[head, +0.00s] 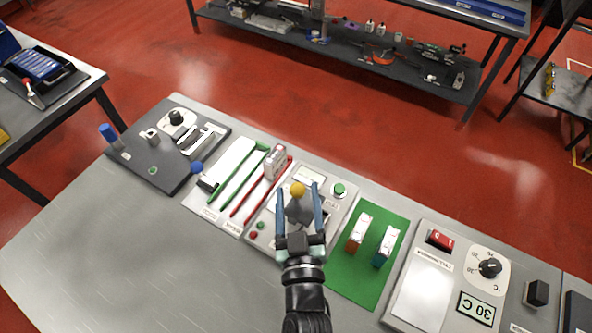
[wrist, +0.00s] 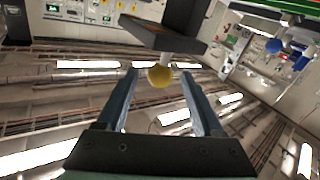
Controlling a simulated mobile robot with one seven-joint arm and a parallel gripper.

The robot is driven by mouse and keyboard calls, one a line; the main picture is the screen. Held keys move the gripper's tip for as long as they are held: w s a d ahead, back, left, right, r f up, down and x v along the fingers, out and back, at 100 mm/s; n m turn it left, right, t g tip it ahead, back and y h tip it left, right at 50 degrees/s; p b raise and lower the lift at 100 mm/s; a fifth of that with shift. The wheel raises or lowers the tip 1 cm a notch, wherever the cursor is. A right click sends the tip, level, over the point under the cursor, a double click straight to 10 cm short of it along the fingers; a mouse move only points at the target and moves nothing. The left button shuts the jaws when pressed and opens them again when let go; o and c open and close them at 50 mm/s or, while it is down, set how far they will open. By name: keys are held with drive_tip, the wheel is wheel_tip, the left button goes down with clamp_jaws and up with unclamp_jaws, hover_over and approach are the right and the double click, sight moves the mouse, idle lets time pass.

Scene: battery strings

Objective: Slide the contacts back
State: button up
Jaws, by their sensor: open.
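A yellow ball knob (head: 298,189) sits on a grey mount (head: 298,210) on a light grey panel (head: 262,240). I cannot tell for sure which parts are the contacts. My gripper (head: 299,187) is open, with one blue finger on each side of the knob and mount in the head view. In the wrist view, the knob (wrist: 159,76) shows between the fingertips of my gripper (wrist: 159,73), with a gap on both sides. A dark grey plate (wrist: 170,38) lies beyond it. My gripper hides part of the panel.
To the right are a green mat (head: 372,265) with two small blocks, and a panel with a red switch (head: 440,240). The front bench surface (head: 120,265) is clear.

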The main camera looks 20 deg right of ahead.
sight(297, 183)
drive_tip(key=shift+x, duration=2.6)
clamp_jaws()
